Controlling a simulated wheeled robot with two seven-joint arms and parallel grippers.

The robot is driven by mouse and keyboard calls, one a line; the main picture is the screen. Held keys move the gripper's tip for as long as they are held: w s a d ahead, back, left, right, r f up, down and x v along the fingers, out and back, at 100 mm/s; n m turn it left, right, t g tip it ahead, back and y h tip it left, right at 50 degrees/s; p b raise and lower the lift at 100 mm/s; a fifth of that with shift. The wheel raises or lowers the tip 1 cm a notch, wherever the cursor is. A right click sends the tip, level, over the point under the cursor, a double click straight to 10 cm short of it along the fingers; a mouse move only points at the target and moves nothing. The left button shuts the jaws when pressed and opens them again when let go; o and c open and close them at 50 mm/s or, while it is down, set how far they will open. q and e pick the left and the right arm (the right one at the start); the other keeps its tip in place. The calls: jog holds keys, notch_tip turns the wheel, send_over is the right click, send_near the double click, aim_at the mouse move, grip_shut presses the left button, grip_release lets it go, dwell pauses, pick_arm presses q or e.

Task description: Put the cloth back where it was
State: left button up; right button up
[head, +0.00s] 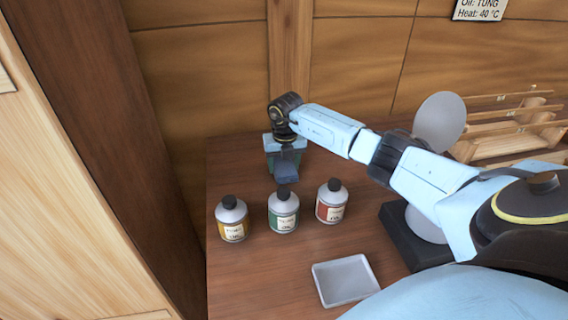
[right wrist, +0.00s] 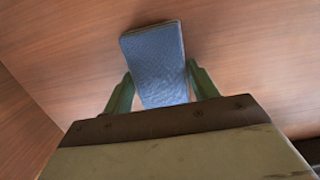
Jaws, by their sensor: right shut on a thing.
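The cloth (head: 286,172) is a blue folded piece at the back left of the wooden table, behind the bottles. It also shows in the right wrist view (right wrist: 155,62), between the two green fingers. My right gripper (head: 284,158) points down and is shut on the cloth. In the right wrist view the gripper (right wrist: 160,88) has one finger on each side of the cloth, and the cloth's far end sticks out past them. I cannot tell whether the cloth touches the table. My left gripper is not in view.
Three capped bottles stand in front of the cloth: yellow-labelled (head: 232,228), green-labelled (head: 283,217) and red-labelled (head: 330,208). A white tray (head: 344,281) lies nearer me. A dark stand (head: 396,222) with a round grey disc (head: 440,120) and a wooden rack (head: 510,142) are right. Panelled wall behind.

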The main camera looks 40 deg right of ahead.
aim_at(285, 167)
jog(key=shift+f, duration=0.15)
jog(key=o, duration=0.9)
jog(key=shift+o, duration=0.2)
notch_tip(285, 167, up, 12)
jog(key=s, duration=0.1)
jog(key=shift+s+a+p, duration=0.15)
jog(key=shift+a+p, duration=0.2)
jog(key=shift+p, duration=0.1)
